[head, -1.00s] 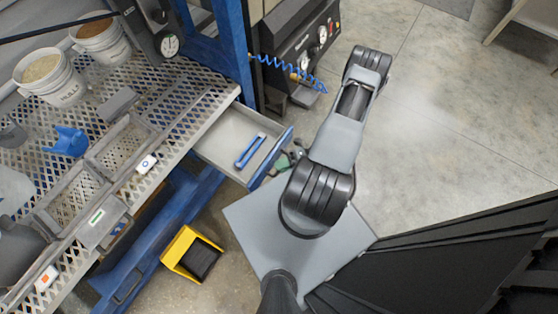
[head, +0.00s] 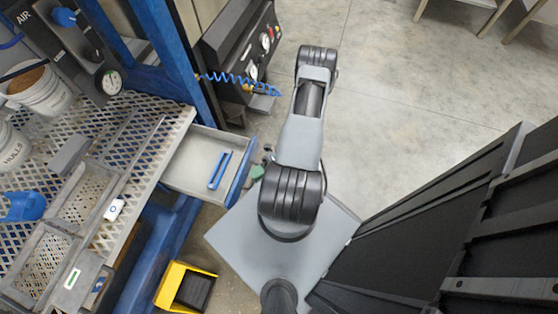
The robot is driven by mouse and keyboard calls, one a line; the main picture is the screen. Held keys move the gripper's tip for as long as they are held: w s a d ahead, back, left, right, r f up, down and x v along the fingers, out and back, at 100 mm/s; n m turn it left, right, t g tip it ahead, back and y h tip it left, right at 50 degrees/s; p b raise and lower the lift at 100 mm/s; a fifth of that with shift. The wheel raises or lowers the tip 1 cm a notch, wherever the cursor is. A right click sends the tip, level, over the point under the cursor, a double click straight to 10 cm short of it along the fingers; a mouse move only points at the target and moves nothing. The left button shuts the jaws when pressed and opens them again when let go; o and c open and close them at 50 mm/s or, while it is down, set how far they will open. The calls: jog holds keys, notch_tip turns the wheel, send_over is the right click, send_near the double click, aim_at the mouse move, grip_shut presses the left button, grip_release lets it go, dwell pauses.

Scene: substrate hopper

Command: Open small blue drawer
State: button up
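The small blue drawer (head: 240,172) is pulled out from under the right end of the perforated metal bench in the head view. Its front is blue and its inside is pale grey. A blue bar-shaped item (head: 219,170) lies in it. My arm rises to the right of the drawer and bends away from it toward the top of the picture. Small dark and green parts (head: 259,170) show between the drawer front and my arm. I cannot tell whether they belong to my gripper. My gripper's fingers cannot be made out.
The perforated bench (head: 148,150) holds white buckets (head: 45,95), wire baskets (head: 85,195) and a blue scoop (head: 22,206). A yellow bin (head: 172,287) stands on the floor below. A black cabinet with gauges (head: 235,50) stands behind.

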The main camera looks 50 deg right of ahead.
jog(key=p+v, duration=0.1)
jog(key=v, duration=1.1)
jog(key=shift+s+d+p, duration=0.2)
jog(key=shift+d+p, duration=0.05)
jog(key=shift+p, duration=0.05)
